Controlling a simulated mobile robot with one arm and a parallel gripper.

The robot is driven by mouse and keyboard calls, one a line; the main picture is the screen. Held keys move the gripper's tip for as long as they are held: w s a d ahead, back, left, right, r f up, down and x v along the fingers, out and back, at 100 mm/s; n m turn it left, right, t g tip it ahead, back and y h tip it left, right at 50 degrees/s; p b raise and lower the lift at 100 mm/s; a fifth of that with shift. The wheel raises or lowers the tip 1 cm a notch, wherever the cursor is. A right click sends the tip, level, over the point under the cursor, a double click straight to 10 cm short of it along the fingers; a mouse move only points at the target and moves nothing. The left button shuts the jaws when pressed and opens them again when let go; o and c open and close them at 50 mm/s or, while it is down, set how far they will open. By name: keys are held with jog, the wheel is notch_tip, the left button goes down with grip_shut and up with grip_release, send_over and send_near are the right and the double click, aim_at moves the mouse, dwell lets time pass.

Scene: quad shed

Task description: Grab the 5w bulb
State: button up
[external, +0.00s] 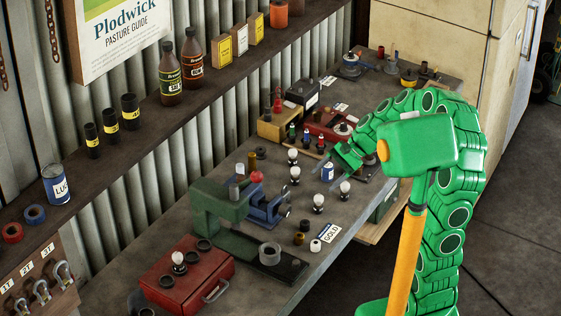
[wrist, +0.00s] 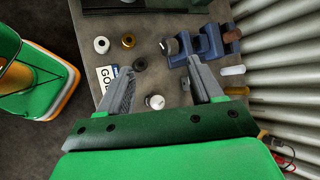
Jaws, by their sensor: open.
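Several small bulbs with white globes and dark bases stand on the grey bench in the external view: one bulb (external: 292,156) at the back, one bulb (external: 295,174) just in front of it, one bulb (external: 318,201) and another bulb (external: 345,189) nearer the front. One more bulb (external: 179,259) is on the red case. No wattage is readable, so I cannot tell which is 5w. My gripper (external: 336,157) is open above the bench, right of the back bulbs. In the wrist view, a white-topped bulb (wrist: 155,101) shows between the spread fingers of my gripper (wrist: 154,66), not gripped.
A blue vise (external: 265,205) and green machine (external: 222,210) stand left of the bulbs. Small dark and brass parts lie near a lettered card (external: 330,233). The red case (external: 185,280) is at the front left. Boxes and small tools crowd the back.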

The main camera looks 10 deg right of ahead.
jog(key=w+a+m+t+y, duration=0.1)
jog(key=w+a+m+y, duration=0.15)
jog(key=w, duration=0.45)
jog(key=m+t, duration=0.6)
jog(key=m, duration=0.7)
send_near(293, 148)
jog(key=shift+w+a+f+y, duration=0.2)
jog(key=shift+a+f+y, duration=0.05)
jog(key=shift+a+f, duration=0.85)
jog(key=shift+w+d+x, duration=0.1)
jog(key=shift+w+x, duration=0.1)
jog(key=shift+x, duration=1.75)
jog(key=shift+w+d+x, duration=0.1)
jog(key=shift+w+x, duration=0.1)
jog(key=shift+x, duration=1.7)
jog(key=c, duration=1.1)
